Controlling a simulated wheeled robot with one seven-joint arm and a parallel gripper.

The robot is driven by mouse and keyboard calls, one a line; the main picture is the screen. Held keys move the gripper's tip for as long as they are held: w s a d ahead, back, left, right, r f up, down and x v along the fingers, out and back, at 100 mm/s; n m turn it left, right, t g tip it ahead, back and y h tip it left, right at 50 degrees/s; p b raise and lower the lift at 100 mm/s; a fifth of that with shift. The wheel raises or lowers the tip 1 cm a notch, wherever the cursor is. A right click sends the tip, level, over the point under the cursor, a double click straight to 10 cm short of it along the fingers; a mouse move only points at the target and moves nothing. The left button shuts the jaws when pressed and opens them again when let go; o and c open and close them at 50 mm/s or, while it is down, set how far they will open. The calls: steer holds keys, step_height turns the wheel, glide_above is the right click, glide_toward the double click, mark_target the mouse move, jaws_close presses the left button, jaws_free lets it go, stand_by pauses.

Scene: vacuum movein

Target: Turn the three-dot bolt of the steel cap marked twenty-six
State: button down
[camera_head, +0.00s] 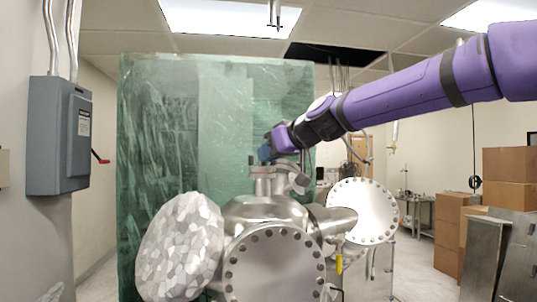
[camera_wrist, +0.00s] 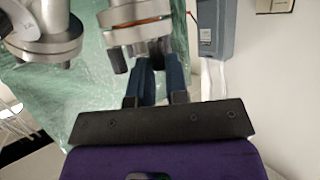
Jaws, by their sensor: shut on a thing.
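My gripper (camera_wrist: 158,66) has two blue fingers close together at a steel flange pair (camera_wrist: 138,22) with a copper-coloured line between its discs. The fingers are shut on a bolt at its rim, mostly hidden between them. I cannot see dots on it. Another bolt (camera_wrist: 117,60) stands free to the left of the fingers. A second steel flange (camera_wrist: 45,38) is at the upper left, with a small mark that I cannot read. In the head view my gripper (camera_head: 268,152) is above the short upright steel ports (camera_head: 268,182) on the chamber top. No number twenty-six is legible.
The steel chamber (camera_head: 265,210) has a large bolted front flange (camera_head: 275,265) and a side flange (camera_head: 362,211). A foil-wrapped part (camera_head: 180,248) is at the left. A green translucent sheet (camera_head: 160,130) stands behind. A grey switch box (camera_head: 60,135) hangs on the left wall. Cardboard boxes (camera_head: 455,225) stand right.

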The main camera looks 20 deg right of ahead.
steer(key=c, duration=1.1)
jaws_free()
steer(key=shift+d, duration=0.1)
steer(key=v, duration=1)
steer(key=shift+s+r, duration=0.2)
steer(key=shift+s, duration=0.1)
